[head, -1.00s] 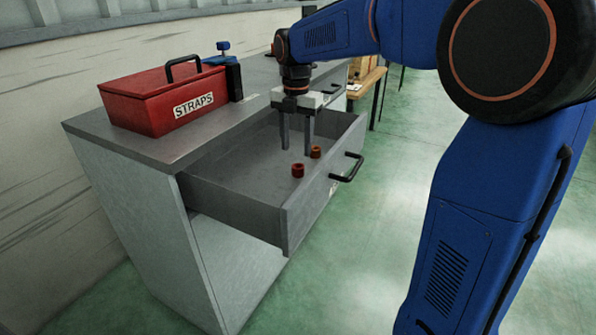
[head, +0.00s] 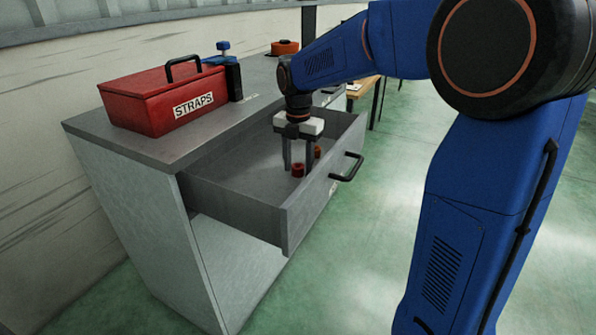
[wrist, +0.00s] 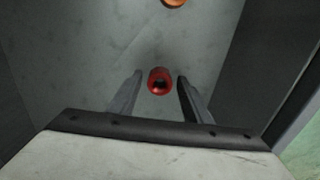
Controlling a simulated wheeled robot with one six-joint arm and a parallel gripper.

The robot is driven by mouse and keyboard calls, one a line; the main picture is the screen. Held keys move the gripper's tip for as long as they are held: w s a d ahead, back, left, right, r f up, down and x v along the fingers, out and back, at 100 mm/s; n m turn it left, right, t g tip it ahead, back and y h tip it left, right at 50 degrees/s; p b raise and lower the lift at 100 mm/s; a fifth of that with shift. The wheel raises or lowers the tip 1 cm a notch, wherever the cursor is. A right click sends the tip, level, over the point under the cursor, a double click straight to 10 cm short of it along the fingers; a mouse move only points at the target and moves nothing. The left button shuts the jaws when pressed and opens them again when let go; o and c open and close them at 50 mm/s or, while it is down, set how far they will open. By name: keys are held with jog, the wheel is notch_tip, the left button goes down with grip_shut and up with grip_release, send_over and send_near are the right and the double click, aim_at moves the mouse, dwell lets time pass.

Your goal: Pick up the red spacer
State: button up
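The red spacer (head: 297,170) is a small ring-like cylinder standing on the floor of the open drawer (head: 235,195). In the wrist view the red spacer (wrist: 160,81) lies between the two fingers, near their tips, with a dark hole in its top. My gripper (head: 298,172) points down into the drawer, and its fingers are apart in the wrist view (wrist: 158,90). A gap shows on both sides of the spacer, so the fingers are not closed on it. How high the fingertips are above the drawer floor is hard to tell.
A second, orange spacer (head: 317,151) stands close behind, also at the top of the wrist view (wrist: 174,2). Drawer walls surround the gripper, with a black handle (head: 347,167) on the front. A red STRAPS box (head: 160,98) and a blue-topped clamp (head: 229,72) stand on the cabinet top.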

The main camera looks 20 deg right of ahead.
grip_shut()
